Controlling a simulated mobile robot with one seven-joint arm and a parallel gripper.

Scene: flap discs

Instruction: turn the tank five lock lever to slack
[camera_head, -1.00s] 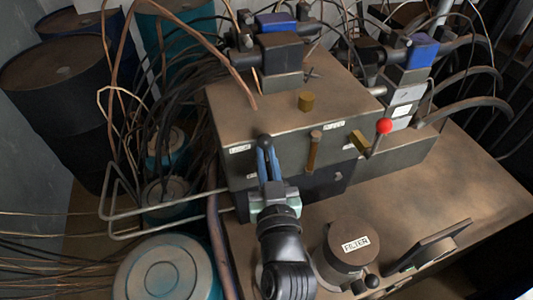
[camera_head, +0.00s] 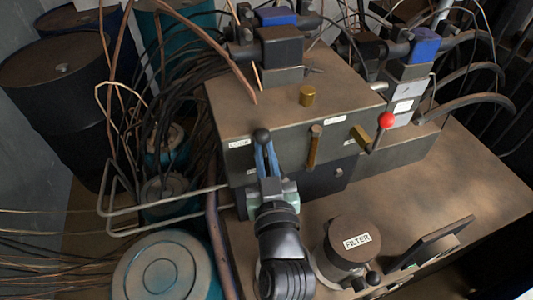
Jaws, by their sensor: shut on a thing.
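A lever with a black ball knob (camera_head: 261,136) stands at the left front of the grey-brown block (camera_head: 285,108). My gripper (camera_head: 264,157), with blue fingers, is shut on this lever just below the knob. Most of the lever's shaft is hidden by the fingers. A small white label (camera_head: 239,143) is on the block just left of the knob. Its print is too small to read surely, and I cannot tell whether this lever is tank five's.
A brass-coloured lever (camera_head: 314,146) and a red-knobbed lever (camera_head: 383,130) are to the right of my gripper. A canister labelled FILTER (camera_head: 352,254) stands close to my arm. Cables and a bent metal rail (camera_head: 150,211) crowd the left.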

